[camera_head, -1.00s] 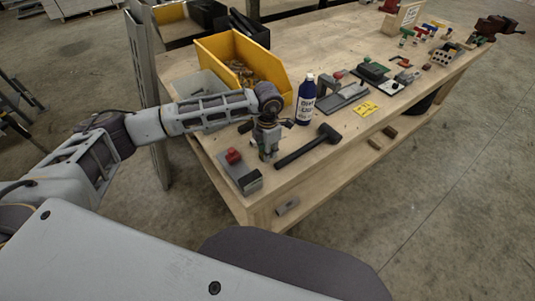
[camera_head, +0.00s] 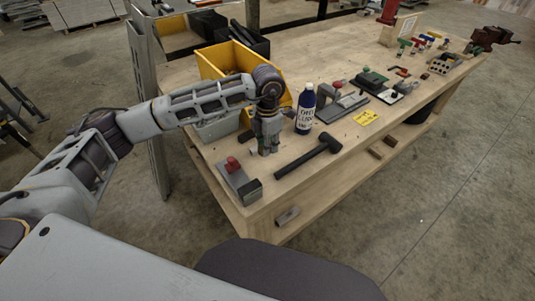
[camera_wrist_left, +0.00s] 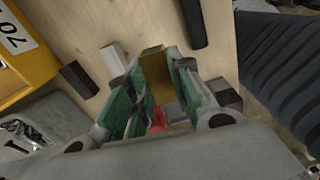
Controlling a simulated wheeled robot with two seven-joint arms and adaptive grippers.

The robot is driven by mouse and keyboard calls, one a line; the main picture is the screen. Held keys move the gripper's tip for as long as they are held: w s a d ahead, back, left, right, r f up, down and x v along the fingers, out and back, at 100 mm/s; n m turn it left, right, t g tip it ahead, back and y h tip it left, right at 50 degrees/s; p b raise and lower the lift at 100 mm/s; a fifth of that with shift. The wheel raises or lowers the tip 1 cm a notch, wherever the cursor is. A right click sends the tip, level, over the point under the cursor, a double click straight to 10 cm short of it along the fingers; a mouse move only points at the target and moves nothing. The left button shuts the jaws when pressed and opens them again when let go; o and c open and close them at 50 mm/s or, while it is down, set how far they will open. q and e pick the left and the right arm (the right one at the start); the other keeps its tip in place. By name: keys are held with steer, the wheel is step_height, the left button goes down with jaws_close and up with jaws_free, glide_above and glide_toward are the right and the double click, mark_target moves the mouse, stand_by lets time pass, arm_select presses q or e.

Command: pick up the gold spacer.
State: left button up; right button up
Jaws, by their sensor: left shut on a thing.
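My left gripper (camera_head: 266,151) is over the near left part of the workbench (camera_head: 300,213), pointing down. In the left wrist view the same gripper (camera_wrist_left: 160,96) has its green-padded fingers closed on the gold spacer (camera_wrist_left: 154,73), a flat gold block. The spacer's lower part is hidden by the fingers. In the head view I cannot make out the spacer. My right gripper is not in view.
A plate with a red knob (camera_head: 233,163) lies close to the left gripper. A yellow bin (camera_head: 214,62) and a grey bin (camera_head: 217,127) are behind.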

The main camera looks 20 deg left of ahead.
arm_select(q)
steer(key=shift+r, duration=1.2)
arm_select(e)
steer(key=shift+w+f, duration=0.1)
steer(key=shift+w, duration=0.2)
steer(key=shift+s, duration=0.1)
